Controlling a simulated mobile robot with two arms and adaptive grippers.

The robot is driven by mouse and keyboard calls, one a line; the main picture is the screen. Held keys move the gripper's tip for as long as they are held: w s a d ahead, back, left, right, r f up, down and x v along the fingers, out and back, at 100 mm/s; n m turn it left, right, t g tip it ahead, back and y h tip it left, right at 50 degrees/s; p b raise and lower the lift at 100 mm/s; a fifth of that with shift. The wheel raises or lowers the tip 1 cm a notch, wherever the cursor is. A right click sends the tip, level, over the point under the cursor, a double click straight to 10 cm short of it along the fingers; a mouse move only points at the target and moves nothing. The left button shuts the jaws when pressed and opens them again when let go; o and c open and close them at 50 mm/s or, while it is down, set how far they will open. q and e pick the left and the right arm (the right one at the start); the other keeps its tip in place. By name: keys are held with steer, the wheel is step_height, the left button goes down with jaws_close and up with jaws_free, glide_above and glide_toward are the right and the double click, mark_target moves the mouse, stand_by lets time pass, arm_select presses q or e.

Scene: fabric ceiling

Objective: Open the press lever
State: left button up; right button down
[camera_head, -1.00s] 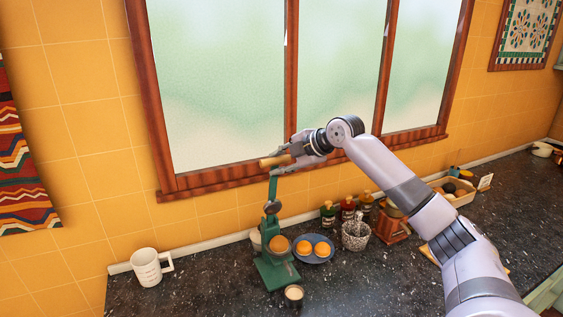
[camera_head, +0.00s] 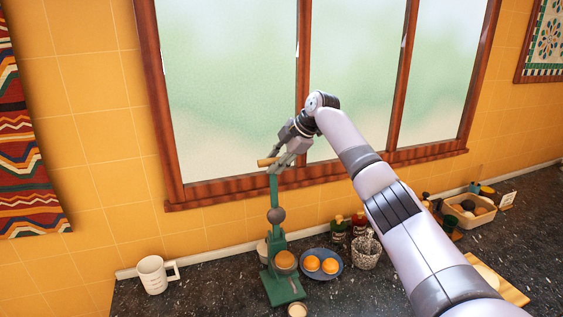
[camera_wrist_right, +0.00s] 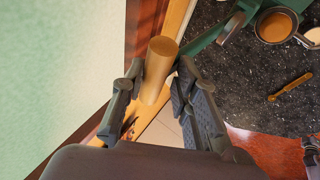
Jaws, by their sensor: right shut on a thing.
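The green juice press (camera_head: 281,285) stands on the dark counter below the window. Its lever (camera_head: 274,188) points up, nearly upright, with a wooden handle (camera_head: 266,162) across its top. My right gripper (camera_head: 278,161) is shut on the handle, coming from the upper right. In the right wrist view the handle (camera_wrist_right: 158,65) lies between the fingers of my right gripper (camera_wrist_right: 153,88), and the green lever arm (camera_wrist_right: 215,36) runs off to the upper right. An orange half (camera_head: 285,259) shows at the press. My left gripper is not in view.
A white mug (camera_head: 153,275) stands left of the press. A blue plate (camera_head: 321,274) with orange halves and a speckled pot (camera_head: 366,252) are to its right. A small cup (camera_head: 297,310) is in front. The window frame (camera_head: 230,189) is close behind the lever.

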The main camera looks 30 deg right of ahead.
steer(key=shift+w+a+f, duration=0.1)
steer(key=shift+f, duration=0.55)
steer(key=c, duration=1.7)
jaws_free()
steer(key=shift+o, duration=1.3)
steer(key=shift+w, duration=0.55)
steer(key=shift+s+r, duration=0.25)
steer(key=v, duration=1.1)
steer(key=shift+d+r, duration=0.25)
steer(key=shift+r, duration=0.15)
steer(key=shift+s, duration=0.1)
